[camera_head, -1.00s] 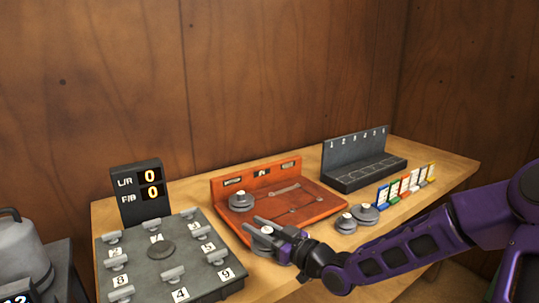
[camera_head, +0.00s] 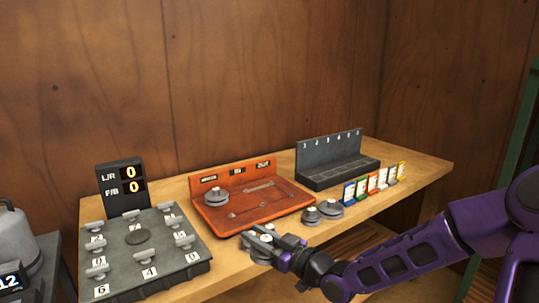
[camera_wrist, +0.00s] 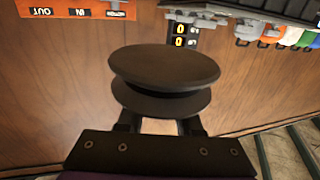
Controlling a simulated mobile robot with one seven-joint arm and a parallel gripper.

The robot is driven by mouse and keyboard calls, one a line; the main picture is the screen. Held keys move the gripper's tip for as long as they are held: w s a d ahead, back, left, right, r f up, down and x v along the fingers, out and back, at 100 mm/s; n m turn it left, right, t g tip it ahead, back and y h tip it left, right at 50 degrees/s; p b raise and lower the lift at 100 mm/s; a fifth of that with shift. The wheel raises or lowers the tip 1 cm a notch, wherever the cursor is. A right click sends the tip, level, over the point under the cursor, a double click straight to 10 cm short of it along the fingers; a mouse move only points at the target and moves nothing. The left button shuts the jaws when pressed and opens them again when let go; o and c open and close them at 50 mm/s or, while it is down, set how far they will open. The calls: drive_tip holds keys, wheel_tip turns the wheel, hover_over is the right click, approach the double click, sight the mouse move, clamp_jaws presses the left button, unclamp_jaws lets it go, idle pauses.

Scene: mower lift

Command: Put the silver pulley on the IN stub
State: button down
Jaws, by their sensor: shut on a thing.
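My gripper (camera_head: 262,247) is shut on a silver pulley with a pale hub, in front of the front edge of the orange-red board (camera_head: 285,206). In the wrist view the held pulley (camera_wrist: 165,68) looks dark and shaded, two stacked discs between the fingers. The board's back wall carries an IN label (camera_head: 237,171) in the middle; it also shows in the wrist view (camera_wrist: 80,12), upside down beside OUT. The IN stub is too small to make out clearly. Another silver pulley (camera_head: 215,197) sits at the board's left.
Two loose pulleys (camera_head: 328,209) lie right of the board. A grey numbered panel (camera_head: 155,262) with several knobs and a display (camera_head: 121,187) reading zeros stands left. A dark slotted rack (camera_head: 337,172) and coloured cards (camera_head: 373,183) are at the right.

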drive_tip(key=d+f+m+t+h+p, duration=0.1)
drive_tip(key=d+f+m+t+h, duration=0.2)
drive_tip(key=d+f+m+h, duration=0.2)
drive_tip(key=d+f+m+t+h+p, duration=0.2)
drive_tip(key=d+h, duration=0.6)
drive_tip(key=d, duration=0.4)
wheel_tip(320, 180, down, 3)
drive_tip(key=m+t, duration=0.1)
drive_tip(key=m, duration=0.1)
drive_tip(key=shift+w+f+m+h, duration=0.15)
drive_tip(key=shift+w+m+h, duration=0.15)
drive_tip(key=shift+m, duration=0.1)
drive_tip(key=shift+w+a, duration=0.1)
